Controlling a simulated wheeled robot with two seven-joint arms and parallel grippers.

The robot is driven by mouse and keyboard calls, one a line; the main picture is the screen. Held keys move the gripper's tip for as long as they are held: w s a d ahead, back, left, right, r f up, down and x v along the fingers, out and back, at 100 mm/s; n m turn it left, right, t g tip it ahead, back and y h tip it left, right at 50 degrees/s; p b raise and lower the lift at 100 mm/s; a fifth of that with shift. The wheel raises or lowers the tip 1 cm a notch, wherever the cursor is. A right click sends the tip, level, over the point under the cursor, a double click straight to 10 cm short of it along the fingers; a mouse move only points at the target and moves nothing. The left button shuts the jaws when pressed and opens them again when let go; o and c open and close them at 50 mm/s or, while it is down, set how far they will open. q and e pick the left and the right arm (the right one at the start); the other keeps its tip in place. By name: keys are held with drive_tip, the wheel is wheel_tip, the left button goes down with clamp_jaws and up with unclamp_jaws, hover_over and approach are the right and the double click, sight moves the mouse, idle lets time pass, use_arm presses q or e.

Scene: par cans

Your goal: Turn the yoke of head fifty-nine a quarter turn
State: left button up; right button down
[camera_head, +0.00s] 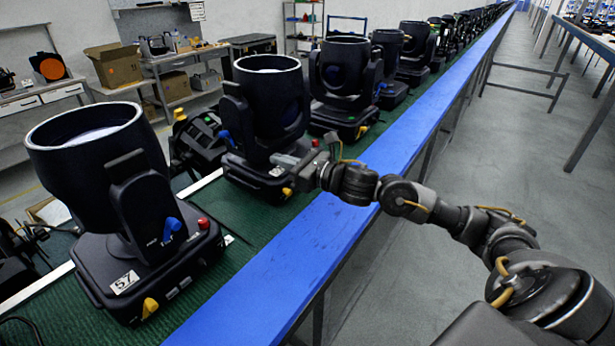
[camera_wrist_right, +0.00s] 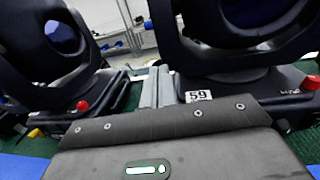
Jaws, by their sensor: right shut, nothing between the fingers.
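Head fifty-nine (camera_wrist_right: 250,90) stands at the right in the wrist view, its white "59" label (camera_wrist_right: 198,96) on the base; its top is cut off. My right gripper (camera_head: 281,160) is shut and empty, low in front of the second head (camera_head: 268,100). In the wrist view its fingers (camera_wrist_right: 150,86) point into the gap beside the 59 base; I cannot tell whether they touch anything. My left gripper is out of view.
Head 57 (camera_head: 125,280) stands nearest at the left. More heads recede along the green belt (camera_head: 240,222). A blue rail (camera_head: 290,255) edges the belt under my right arm. The aisle floor (camera_head: 480,135) at right is open. In the wrist view, a neighbouring head (camera_wrist_right: 45,65) stands left of the fingers.

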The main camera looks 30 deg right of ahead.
drive_tip(key=b+v, duration=0.2)
drive_tip(key=v, duration=0.4)
drive_tip(key=shift+s+f+b, duration=0.15)
drive_tip(key=shift+s+b, duration=0.15)
drive_tip(key=shift+s, duration=0.05)
drive_tip(key=shift+a, duration=0.1)
